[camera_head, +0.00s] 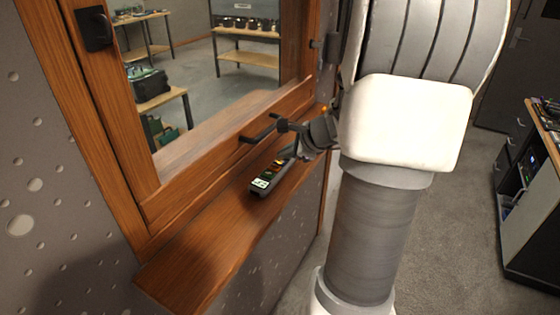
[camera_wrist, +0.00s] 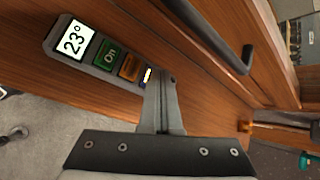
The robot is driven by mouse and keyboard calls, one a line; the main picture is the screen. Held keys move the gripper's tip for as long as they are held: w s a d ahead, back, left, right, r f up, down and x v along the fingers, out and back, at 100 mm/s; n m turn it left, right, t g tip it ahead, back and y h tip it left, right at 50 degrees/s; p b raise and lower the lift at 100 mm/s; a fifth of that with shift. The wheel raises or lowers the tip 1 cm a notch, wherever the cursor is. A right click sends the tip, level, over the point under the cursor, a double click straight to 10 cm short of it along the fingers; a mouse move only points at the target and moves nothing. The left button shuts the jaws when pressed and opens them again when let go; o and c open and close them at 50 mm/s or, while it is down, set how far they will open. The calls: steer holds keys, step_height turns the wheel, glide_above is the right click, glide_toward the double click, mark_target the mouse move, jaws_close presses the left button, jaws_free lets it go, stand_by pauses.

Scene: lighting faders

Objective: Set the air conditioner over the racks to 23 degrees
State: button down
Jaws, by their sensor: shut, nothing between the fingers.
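A dark grey remote (camera_head: 270,177) lies on the wooden window sill in the head view. In the wrist view the remote (camera_wrist: 97,56) has a white display (camera_wrist: 75,39) reading 23°, a green button (camera_wrist: 108,53) marked On, an orange button (camera_wrist: 131,67) and a small button (camera_wrist: 147,75) with blue and yellow at its near end. My gripper (camera_wrist: 167,80) is shut and empty, its fingertips beside that near end; I cannot tell whether they touch it. In the head view my gripper (camera_head: 294,150) is partly hidden by the arm. The air conditioner is not identifiable.
The wooden sill (camera_head: 190,272) is bare in front of the remote. A black window handle (camera_head: 258,132) juts out close above my gripper; it also shows in the wrist view (camera_wrist: 228,52). A cabinet (camera_head: 530,190) stands at the right, with open floor between.

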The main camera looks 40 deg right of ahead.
mark_target(284, 163)
steer(key=shift+r, duration=0.1)
steer(key=shift+r+p, duration=0.55)
steer(key=shift+r, duration=0.05)
steer(key=shift+r, duration=0.15)
step_height(284, 163, up, 5)
steer(key=p, duration=0.4)
stand_by(0.7)
